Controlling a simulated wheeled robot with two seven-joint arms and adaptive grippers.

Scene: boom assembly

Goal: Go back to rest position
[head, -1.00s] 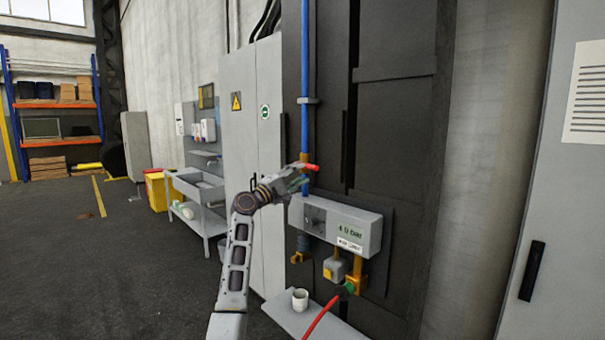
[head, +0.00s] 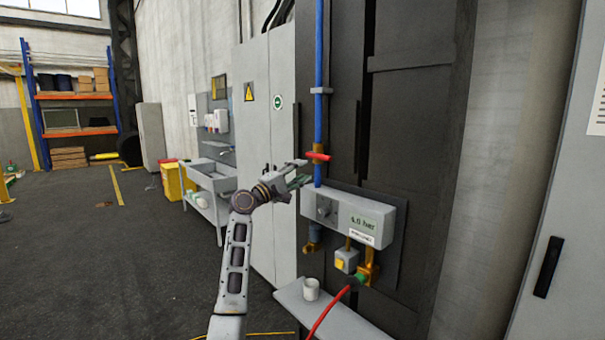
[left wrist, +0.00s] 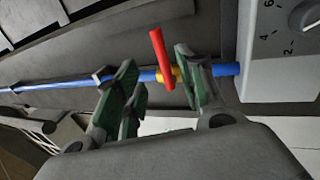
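My left gripper (head: 302,173) is open and empty, just left of the red valve handle (head: 318,156) on the blue vertical pipe (head: 319,60). In the left wrist view, the open green-padded fingers (left wrist: 160,85) show in front of the blue pipe (left wrist: 55,85). The red handle (left wrist: 161,60) appears between them, crossing the pipe; the fingers look apart from it. Below the valve is a grey regulator box (head: 350,214) with a dial and a display that seems to read 4.0 bar. My right gripper is not in view.
A red hose (head: 329,311) joins a green-collared fitting under the box. A white cup (head: 311,289) stands on a grey shelf (head: 345,320) below. A grey cabinet (head: 268,140) is behind my left arm. A sink bench (head: 212,178) and open floor are further left.

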